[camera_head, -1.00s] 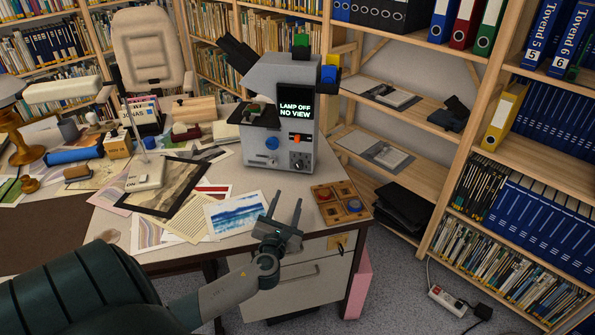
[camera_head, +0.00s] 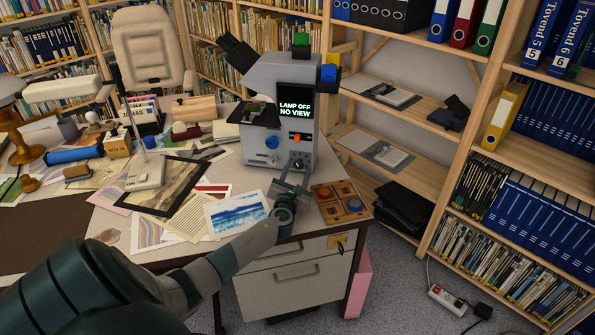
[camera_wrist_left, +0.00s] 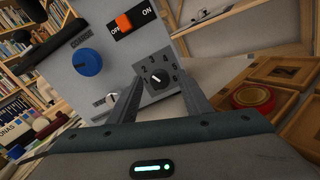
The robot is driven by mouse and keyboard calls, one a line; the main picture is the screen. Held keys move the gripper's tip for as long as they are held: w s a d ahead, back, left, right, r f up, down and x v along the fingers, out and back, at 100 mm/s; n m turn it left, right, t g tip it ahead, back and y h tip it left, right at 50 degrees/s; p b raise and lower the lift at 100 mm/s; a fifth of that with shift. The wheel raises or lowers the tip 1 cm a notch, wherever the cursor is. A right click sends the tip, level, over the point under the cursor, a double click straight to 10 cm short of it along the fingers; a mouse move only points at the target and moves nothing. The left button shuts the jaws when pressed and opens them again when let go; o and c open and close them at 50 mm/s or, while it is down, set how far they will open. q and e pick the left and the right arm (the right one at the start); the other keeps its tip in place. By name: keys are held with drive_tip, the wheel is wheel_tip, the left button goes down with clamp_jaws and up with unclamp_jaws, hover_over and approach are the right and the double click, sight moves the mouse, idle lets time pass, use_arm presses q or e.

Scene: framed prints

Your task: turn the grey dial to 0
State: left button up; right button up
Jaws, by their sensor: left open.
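The grey dial (camera_head: 299,162) is on the lower front of the grey microscope-like machine (camera_head: 254,90). My left gripper (camera_head: 291,179) is open, just in front of and below the dial. In the left wrist view its two fingers (camera_wrist_left: 162,82) appear on either side of the dial, with no clear contact. My right gripper is not in view.
A blue knob (camera_wrist_left: 89,62) and an orange OFF/ON switch (camera_wrist_left: 124,23) are beside the dial. The machine's screen (camera_head: 295,103) reads "LAMP OFF NO VIEW". A wooden tray (camera_head: 341,202) with coloured discs lies right of my gripper. Prints (camera_head: 236,213) lie left.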

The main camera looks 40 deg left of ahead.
use_arm(q)
drive_tip(key=shift+w+a, duration=0.15)
drive_tip(key=shift+w, duration=0.1)
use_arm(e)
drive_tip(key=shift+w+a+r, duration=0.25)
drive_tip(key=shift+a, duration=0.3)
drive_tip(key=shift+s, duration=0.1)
